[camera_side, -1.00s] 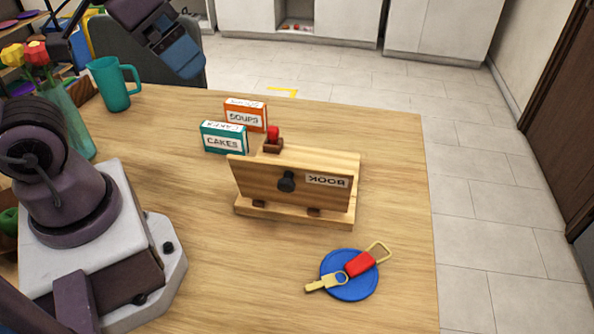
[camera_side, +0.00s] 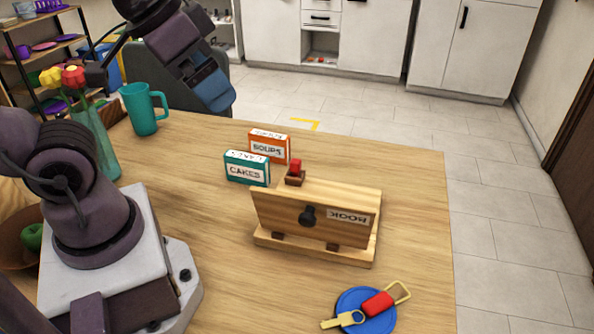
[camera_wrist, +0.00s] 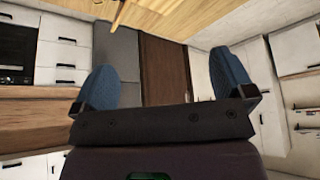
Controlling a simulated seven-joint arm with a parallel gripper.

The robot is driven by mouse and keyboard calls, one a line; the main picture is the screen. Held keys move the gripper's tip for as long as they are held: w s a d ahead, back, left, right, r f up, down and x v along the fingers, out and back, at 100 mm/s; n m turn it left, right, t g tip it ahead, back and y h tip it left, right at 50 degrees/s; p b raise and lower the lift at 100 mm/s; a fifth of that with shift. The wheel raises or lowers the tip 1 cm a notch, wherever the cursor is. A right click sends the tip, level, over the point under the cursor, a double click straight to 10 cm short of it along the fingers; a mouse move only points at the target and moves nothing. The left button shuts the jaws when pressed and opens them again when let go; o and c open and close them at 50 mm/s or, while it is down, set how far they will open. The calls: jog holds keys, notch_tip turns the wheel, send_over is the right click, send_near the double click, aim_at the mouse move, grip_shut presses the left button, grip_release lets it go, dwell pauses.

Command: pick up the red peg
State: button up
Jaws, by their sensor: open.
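The red peg (camera_side: 296,166) is small and upright, its lower part in a small dark brown block (camera_side: 295,180). The block shows just above the back edge of a wooden board stand (camera_side: 330,222), which hides the block's foot. My gripper (camera_side: 216,93) hangs high at the upper left in the side view, up and left of the peg and well apart from it. In the wrist view its two blue fingers (camera_wrist: 165,82) are spread with nothing between them. The peg does not show in the wrist view.
Orange (camera_side: 268,147) and teal (camera_side: 247,169) boxes stand left of the peg. The board has a black knob (camera_side: 308,216). A blue plate (camera_side: 352,299) with a red-tagged key (camera_side: 377,304) lies in front. A teal mug (camera_side: 142,109) stands at the back left. The table's right side is clear.

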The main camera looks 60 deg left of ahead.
dwell(0.3)
jog(key=c, duration=0.8)
jog(key=shift+f, duration=0.1)
jog(key=shift+c, duration=0.2)
jog(key=n+g, duration=0.6)
jog(key=n, duration=2.1)
send_over(295, 161)
notch_tip(295, 161, down, 17)
notch_tip(295, 161, down, 13)
jog(key=shift+r, duration=0.1)
